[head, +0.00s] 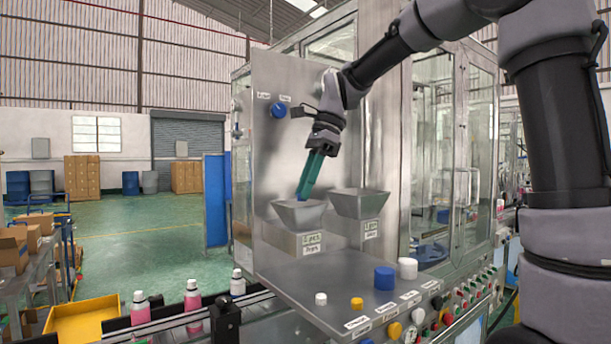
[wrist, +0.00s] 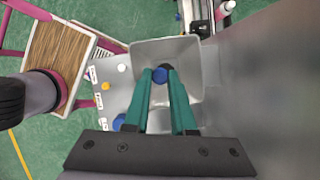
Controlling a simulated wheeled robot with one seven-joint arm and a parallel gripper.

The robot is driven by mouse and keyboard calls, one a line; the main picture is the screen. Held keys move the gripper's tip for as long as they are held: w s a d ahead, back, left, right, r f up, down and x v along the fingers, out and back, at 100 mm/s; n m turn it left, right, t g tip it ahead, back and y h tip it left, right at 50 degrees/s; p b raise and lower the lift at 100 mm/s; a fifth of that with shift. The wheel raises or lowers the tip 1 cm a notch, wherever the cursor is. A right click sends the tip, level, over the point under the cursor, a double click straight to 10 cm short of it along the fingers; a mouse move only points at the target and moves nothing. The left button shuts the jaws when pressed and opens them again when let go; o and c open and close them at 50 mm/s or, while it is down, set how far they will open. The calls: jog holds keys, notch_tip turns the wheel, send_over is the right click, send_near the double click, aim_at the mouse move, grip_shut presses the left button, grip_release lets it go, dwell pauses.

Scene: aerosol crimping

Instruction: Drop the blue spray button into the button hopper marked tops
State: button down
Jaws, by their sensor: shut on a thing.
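My gripper (head: 303,191) is shut on the small blue spray button (head: 299,196), holding it at the tips of its teal fingers. The button also shows between the fingertips in the wrist view (wrist: 159,76). It is just above the left grey metal hopper (head: 299,218), whose label (head: 312,243) is too small to read surely. In the wrist view the hopper's open mouth (wrist: 148,50) surrounds the button and fingertips from above. Whether the button is below the rim cannot be told exactly.
A second hopper (head: 359,205) stands close on the right. The steel panel (head: 270,170) rises behind both. On the shelf below are a small white cap (head: 320,299), a yellow cap (head: 357,303), a larger blue cap (head: 384,278) and a larger white cap (head: 407,268).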

jog(key=shift+f, duration=0.3)
jog(key=c, duration=0.7)
grip_release()
jog(key=shift+o, duration=0.2)
jog(key=s+d+r, duration=0.4)
jog(key=s+d, duration=0.1)
jog(key=s, duration=0.2)
jog(key=shift+s, duration=0.25)
dwell(0.5)
